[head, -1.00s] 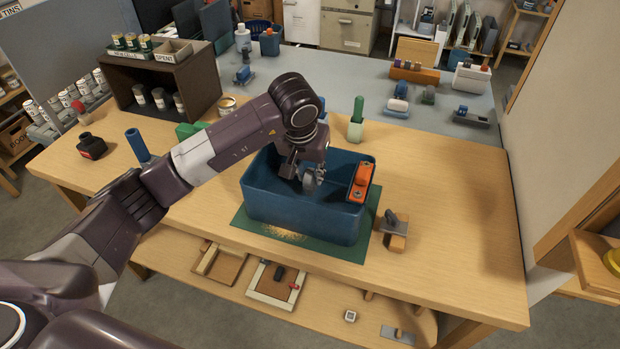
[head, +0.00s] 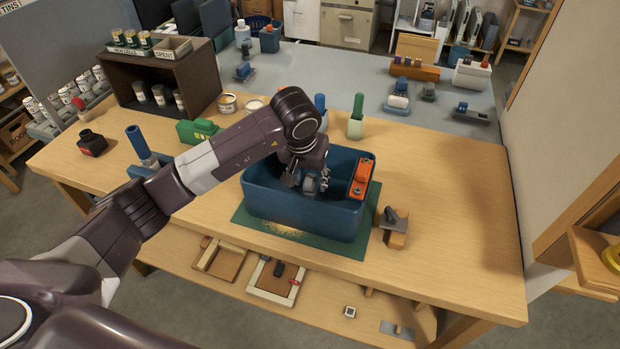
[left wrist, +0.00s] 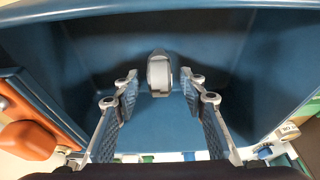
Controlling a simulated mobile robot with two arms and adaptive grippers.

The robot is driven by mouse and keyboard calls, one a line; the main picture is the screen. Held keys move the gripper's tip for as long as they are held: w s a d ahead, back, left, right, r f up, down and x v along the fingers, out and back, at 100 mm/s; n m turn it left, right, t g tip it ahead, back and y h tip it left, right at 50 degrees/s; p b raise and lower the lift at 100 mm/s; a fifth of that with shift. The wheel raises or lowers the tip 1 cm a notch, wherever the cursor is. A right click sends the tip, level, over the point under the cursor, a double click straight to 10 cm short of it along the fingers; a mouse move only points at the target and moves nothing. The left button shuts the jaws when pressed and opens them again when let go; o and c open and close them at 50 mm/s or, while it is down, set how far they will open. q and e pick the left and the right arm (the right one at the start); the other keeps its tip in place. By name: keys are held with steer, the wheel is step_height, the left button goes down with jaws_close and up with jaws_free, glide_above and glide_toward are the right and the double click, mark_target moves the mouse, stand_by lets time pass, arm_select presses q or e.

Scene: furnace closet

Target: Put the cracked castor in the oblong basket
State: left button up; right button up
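The blue oblong basket (head: 300,215) stands on a green mat on the workbench. The castor (left wrist: 159,72), a grey wheel in a housing, is inside the basket, against its blue floor in the left wrist view; it also shows in the head view (head: 311,188). No crack can be made out. My left gripper (left wrist: 159,85) is inside the basket with its fingers spread. The castor lies between the fingertips in the picture, with a visible gap on both sides. In the head view the left gripper (head: 306,183) hangs over the castor. My right gripper is not in view.
An orange block-like tool (head: 362,180) sits at the basket's right rim. A small wooden block with a grey piece (head: 394,225) stands right of the mat. A dark shelf box (head: 165,85) and a green item (head: 198,130) are at the left. The bench's right side is clear.

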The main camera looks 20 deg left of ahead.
arm_select(q)
steer(key=shift+r+p, duration=0.25)
steer(key=shift+p, duration=0.05)
steer(key=b+v, duration=0.2)
steer(key=v, duration=0.9)
steer(key=shift+s+r+b, duration=0.15)
steer(key=shift+r+b, duration=0.2)
steer(key=shift+b, duration=0.05)
steer(key=shift+f, duration=0.1)
